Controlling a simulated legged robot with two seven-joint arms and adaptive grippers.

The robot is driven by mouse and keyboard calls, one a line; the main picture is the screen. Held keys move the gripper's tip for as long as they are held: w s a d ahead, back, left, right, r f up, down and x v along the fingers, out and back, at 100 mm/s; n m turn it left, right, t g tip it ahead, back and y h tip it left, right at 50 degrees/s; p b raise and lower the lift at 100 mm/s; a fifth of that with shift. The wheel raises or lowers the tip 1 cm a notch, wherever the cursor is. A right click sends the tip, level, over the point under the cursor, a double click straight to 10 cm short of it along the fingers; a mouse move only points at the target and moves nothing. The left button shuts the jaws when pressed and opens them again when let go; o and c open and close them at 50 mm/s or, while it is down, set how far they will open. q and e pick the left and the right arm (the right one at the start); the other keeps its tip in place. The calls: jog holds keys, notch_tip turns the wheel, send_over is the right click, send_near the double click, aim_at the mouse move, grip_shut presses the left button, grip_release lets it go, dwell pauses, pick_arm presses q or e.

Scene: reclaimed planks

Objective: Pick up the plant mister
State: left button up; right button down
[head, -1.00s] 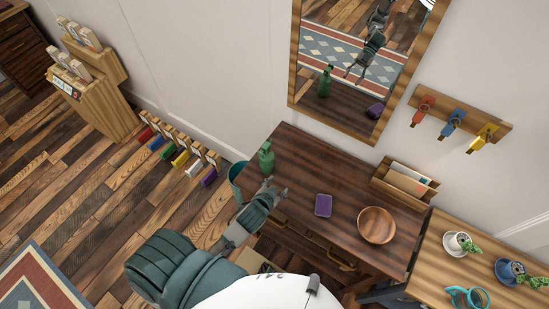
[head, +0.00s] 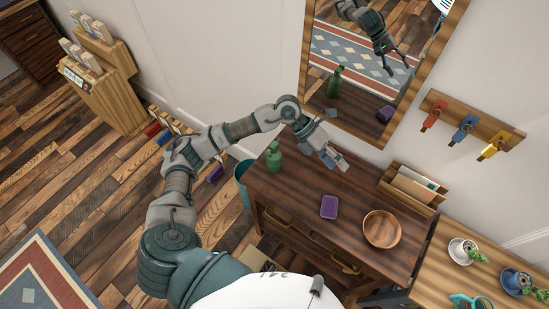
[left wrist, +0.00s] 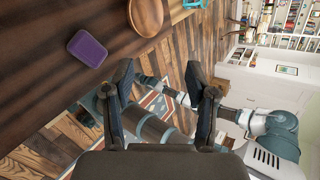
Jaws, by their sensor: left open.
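The plant mister, a green bottle (head: 273,159), stands upright near the left end of the dark wooden desk (head: 300,185). It also shows as a reflection in the mirror. My left gripper (head: 339,161) is over the back of the desk, to the right of the mister and apart from it. Its two fingers are spread with nothing held between them, as the left wrist view (left wrist: 160,76) also shows. The mister does not show in the left wrist view. My right gripper cannot be made out.
A purple block-like item (head: 329,207) and a wooden bowl (head: 381,228) are on the desk, right of the mister. A letter holder (head: 411,188) stands at the back right. The mirror (head: 380,75) hangs close behind my left gripper. A teal bin (head: 242,172) is left of the desk.

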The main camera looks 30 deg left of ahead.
pick_arm(q)
jog(key=w+a+n+y, duration=0.1)
jog(key=w+a+y, duration=0.2)
jog(key=a+y, duration=0.75)
notch_tip(320, 180, up, 2)
jog(key=n, duration=0.2)
send_over(273, 144)
notch_tip(273, 144, down, 11)
jog(key=shift+s+p, duration=0.15)
jog(key=shift+p, duration=0.3)
jog(key=shift+f, duration=0.55)
notch_tip(273, 144, down, 5)
jog(key=shift+d+r+p, duration=0.15)
jog(key=shift+p, duration=0.3)
jog(key=shift+c, duration=0.3)
grip_shut()
